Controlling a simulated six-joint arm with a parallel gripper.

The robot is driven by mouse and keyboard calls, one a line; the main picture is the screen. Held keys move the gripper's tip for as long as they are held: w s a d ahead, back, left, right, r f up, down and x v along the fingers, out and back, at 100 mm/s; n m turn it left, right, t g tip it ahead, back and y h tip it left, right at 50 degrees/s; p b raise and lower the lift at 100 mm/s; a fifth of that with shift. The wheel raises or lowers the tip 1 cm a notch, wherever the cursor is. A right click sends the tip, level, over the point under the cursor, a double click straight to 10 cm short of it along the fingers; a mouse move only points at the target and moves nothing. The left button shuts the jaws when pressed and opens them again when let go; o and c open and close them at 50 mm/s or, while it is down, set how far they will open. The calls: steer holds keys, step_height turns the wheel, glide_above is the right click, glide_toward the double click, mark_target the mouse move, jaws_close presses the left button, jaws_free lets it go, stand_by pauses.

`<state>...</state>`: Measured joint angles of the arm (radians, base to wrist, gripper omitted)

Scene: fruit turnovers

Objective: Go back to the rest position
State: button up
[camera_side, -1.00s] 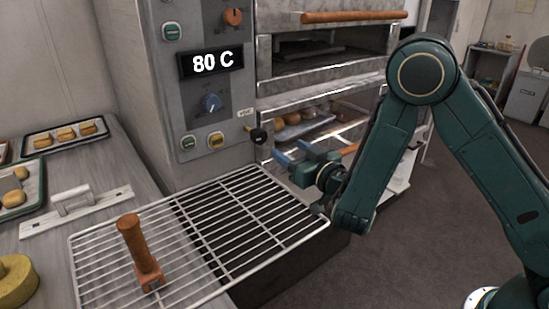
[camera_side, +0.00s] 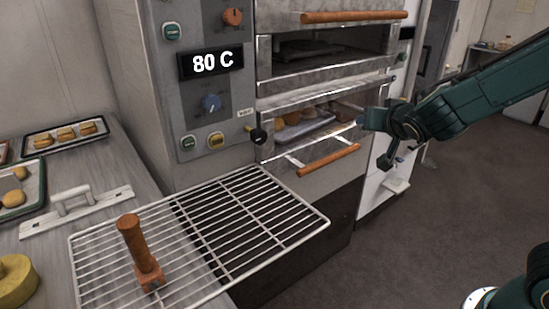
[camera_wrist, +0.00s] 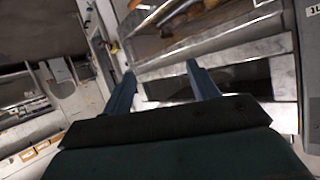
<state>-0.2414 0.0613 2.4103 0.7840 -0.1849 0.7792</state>
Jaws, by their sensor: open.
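My gripper (camera_side: 362,122) is in front of the right part of the oven in the side view, clear of the wire rack and close to the lower oven opening as seen there. In the wrist view its two blue fingers (camera_wrist: 160,85) stand apart with nothing between them. The oven (camera_side: 330,75) has an upper chamber and a lower chamber, and baked pieces on a tray (camera_side: 290,130) show inside the lower one. Its wooden handle (camera_side: 328,159) shows below the lower opening.
A wire rack (camera_side: 262,225) carries an upright wooden-handled tool (camera_side: 136,248). The oven's panel (camera_side: 210,62) reads 80 C. Trays of pastries (camera_side: 66,133) and a white handled plate (camera_side: 76,207) lie on the left counter. Open floor (camera_side: 440,230) lies at the right.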

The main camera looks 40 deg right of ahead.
steer(key=s+a+r+n+g+y, duration=0.1)
steer(key=s+a+n+g+y, duration=0.1)
steer(key=s, duration=0.9)
steer(key=s+a+r+n+g+y, duration=0.1)
steer(key=s+a+n+y, duration=0.4)
steer(key=s, duration=0.6)
steer(key=shift+s+a+n+g+y, duration=0.3)
steer(key=shift+s+a+n+g, duration=0.1)
steer(key=shift+a+n+g, duration=0.45)
